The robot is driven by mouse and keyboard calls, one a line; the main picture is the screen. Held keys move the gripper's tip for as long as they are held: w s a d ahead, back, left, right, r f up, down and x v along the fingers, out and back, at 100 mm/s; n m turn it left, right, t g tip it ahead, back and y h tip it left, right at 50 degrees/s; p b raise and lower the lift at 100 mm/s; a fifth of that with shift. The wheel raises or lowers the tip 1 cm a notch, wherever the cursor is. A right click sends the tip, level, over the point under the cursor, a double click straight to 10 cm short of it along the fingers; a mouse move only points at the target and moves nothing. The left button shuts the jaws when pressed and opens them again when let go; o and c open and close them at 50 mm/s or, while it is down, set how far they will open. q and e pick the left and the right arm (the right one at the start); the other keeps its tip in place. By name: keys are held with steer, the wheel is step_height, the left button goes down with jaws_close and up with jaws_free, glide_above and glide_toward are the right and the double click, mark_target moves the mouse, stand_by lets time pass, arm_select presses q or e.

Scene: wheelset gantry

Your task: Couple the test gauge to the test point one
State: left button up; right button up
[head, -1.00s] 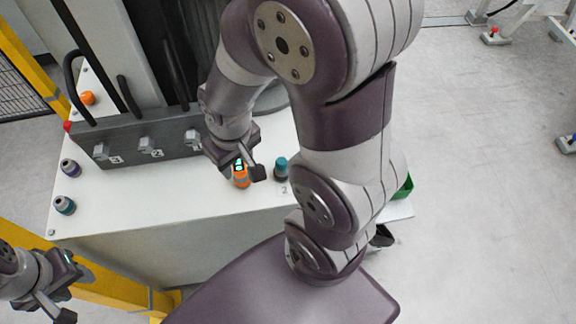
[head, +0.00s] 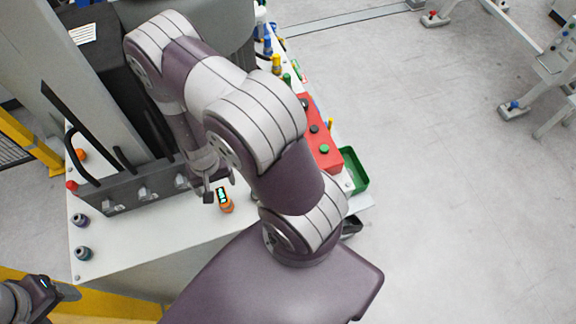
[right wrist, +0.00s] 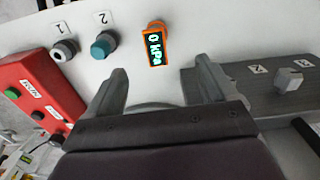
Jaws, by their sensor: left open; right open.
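The test gauge (head: 225,203) is orange with a lit display and stands on the white top; in the right wrist view (right wrist: 155,45) it reads 0 kPa. Test point one (right wrist: 64,50), a grey fitting marked 1, and a teal fitting (right wrist: 103,45) marked 2 sit left of the gauge, apart from it. My arm hides both in the head view. My right gripper (right wrist: 162,80) is open and empty, its fingers short of the gauge; in the head view (head: 217,190) it is just behind the gauge. My left gripper (head: 58,293) is open at the lower left, away from the gauge.
A dark panel with numbered grey knobs (head: 145,193) stands left of the gauge. A red button box (head: 322,140) and a green tray (head: 354,170) are at the right edge. Two fittings (head: 80,220) (head: 83,253) sit on the left of the white top.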

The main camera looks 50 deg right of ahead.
mark_target(221, 195)
steer(key=shift+s+d, duration=0.1)
steer(key=shift+s, duration=0.25)
steer(key=shift+f, duration=0.25)
arm_select(q)
steer(key=shift+s+r, duration=0.1)
steer(key=shift+r, duration=0.3)
arm_select(e)
steer(key=shift+f, duration=0.1)
steer(key=shift+f, duration=0.1)
step_height(221, 195, down, 9)
steer(key=b, duration=0.8)
steer(key=shift+b, duration=0.4)
arm_select(q)
step_height(221, 195, down, 8)
steer(key=shift+f, duration=0.25)
arm_select(e)
steer(key=shift+r, duration=0.2)
